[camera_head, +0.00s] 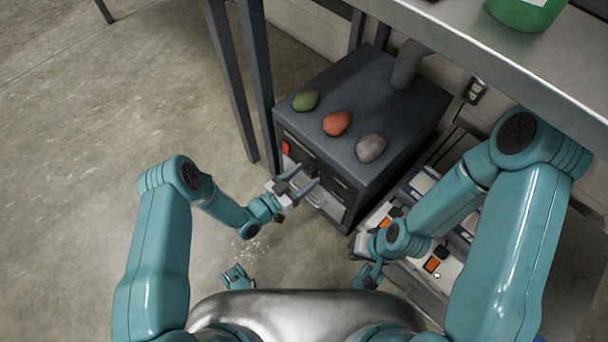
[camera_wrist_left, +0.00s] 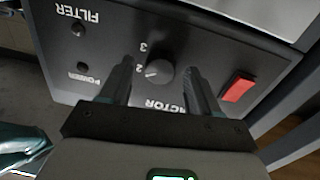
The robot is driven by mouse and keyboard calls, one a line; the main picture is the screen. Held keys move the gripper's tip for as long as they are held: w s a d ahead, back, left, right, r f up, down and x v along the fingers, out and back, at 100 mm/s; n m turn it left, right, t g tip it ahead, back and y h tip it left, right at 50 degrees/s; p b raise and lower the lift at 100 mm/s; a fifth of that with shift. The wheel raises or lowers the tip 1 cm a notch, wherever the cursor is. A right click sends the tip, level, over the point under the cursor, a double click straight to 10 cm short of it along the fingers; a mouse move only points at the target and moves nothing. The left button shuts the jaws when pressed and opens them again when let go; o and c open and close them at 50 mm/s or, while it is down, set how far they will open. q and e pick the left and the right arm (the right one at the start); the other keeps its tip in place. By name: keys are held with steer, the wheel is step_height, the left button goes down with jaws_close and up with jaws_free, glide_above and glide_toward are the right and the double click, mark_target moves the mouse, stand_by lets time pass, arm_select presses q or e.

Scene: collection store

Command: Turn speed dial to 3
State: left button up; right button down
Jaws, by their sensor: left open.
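The speed dial (camera_wrist_left: 160,73) is a dark round knob on the black front panel (camera_wrist_left: 200,48) of a grey extractor box (camera_head: 345,92). In the left wrist view the panel lettering is upside down, with a 3 beside the knob. A small white mark shows at the knob's left side; its exact setting is hard to read. My left gripper (camera_head: 303,179) is open in front of the panel, its fingers on either side of the dial; contact cannot be told. My right gripper (camera_head: 371,250) is low beside the box, its jaws unclear.
A red switch (camera_wrist_left: 238,87) sits beside the dial. Green (camera_head: 305,101), red (camera_head: 337,123) and grey (camera_head: 370,148) egg-shaped stones lie on the box top. A metal table (camera_head: 480,55) overhangs at right. Trays with orange-marked items (camera_head: 432,265) stand right.

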arm_select(q)
steer(key=c, duration=1.1)
steer(key=shift+o, duration=0.3)
steer(key=shift+m, duration=0.3)
steer(key=m, duration=1)
steer(key=shift+d+r+m+y+b, duration=0.1)
steer(key=shift+r+m+y+b, duration=0.05)
steer(key=shift+m+y+b, duration=0.2)
steer(key=shift+m, duration=0.25)
steer(key=o, duration=1)
steer(key=shift+o, duration=0.2)
